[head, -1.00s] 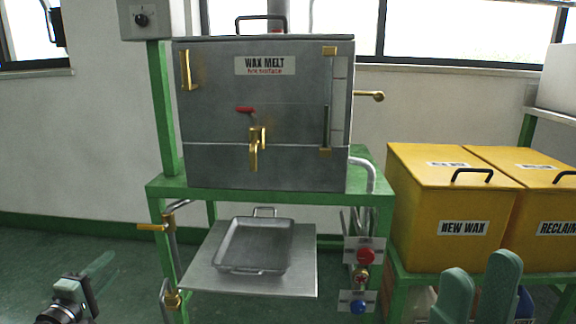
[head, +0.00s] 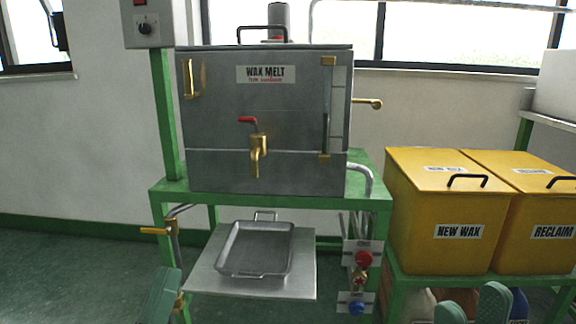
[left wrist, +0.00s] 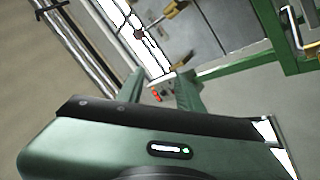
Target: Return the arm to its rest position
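My left gripper (head: 164,298) shows at the bottom left of the head view, in front of the wax melt stand's left leg. In the left wrist view its two green fingers (left wrist: 160,92) stand apart with nothing between them, so it is open. My right gripper (head: 474,304) shows at the bottom right of the head view, in front of the yellow bins' stand. Its two fingertips are apart and it looks empty. The rest of both arms is mostly out of the head view.
The grey wax melt tank (head: 220,120) stands on a green stand (head: 270,204). A metal tray (head: 262,248) lies on the plate (head: 305,275) below its tap (head: 257,150). Yellow bins (head: 435,205) stand at the right. Red (head: 363,259) and blue (head: 356,308) buttons are nearby. Floor is clear at left.

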